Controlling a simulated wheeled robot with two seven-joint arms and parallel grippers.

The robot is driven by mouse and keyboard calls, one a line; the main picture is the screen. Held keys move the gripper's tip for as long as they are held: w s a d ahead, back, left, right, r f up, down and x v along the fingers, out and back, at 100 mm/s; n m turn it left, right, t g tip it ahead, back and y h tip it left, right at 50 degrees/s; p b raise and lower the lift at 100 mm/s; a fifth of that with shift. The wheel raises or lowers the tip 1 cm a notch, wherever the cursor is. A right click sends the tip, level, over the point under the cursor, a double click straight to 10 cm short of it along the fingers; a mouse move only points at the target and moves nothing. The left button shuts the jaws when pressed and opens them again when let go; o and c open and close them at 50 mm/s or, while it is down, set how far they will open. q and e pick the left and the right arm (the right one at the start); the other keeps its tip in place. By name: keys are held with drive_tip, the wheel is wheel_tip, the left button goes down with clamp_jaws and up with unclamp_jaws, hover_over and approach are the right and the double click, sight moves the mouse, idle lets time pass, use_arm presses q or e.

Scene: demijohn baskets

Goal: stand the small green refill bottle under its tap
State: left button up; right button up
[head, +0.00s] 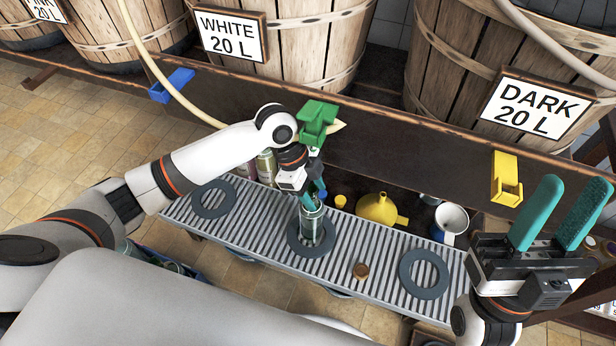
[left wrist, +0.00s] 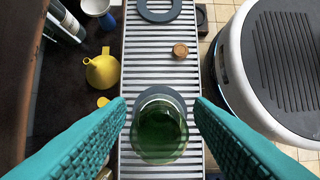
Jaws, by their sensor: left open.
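The small green bottle (head: 311,228) stands upright on the middle dark ring (head: 294,240) of the slatted rack, below the green tap holder (head: 317,120). It also shows in the left wrist view (left wrist: 158,132), seen from above, between the teal fingers. My left gripper (head: 313,192) is open around the bottle's upper part, with a gap visible on both sides in the wrist view. The green holder is partly hidden behind my left arm, and a pale hose's tip (head: 339,127) shows beside it. My right gripper (head: 572,185) is open and empty at the right, away from the bottle.
The slatted rack (head: 378,262) also bears a left ring (head: 211,199), a right ring (head: 424,272) and a brown cork (head: 361,270). A blue holder (head: 172,85) and a yellow holder (head: 507,178) flank the green one.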

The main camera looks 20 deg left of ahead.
use_arm(q)
drive_tip(key=p+v, duration=0.1)
drive_tip(key=v, duration=0.4)
drive_tip(key=shift+p, duration=0.35)
drive_tip(key=shift+r, duration=0.2)
use_arm(e)
drive_tip(key=w+a+f+g+h, duration=0.1)
drive_tip(key=w+f+g+h, duration=0.1)
drive_tip(key=w+g, duration=0.4)
drive_tip(key=shift+w+f, duration=0.6)
drive_tip(key=shift+f, duration=0.3)
use_arm(q)
drive_tip(key=shift+s, duration=0.1)
use_arm(e)
drive_tip(key=shift+s+a, duration=0.1)
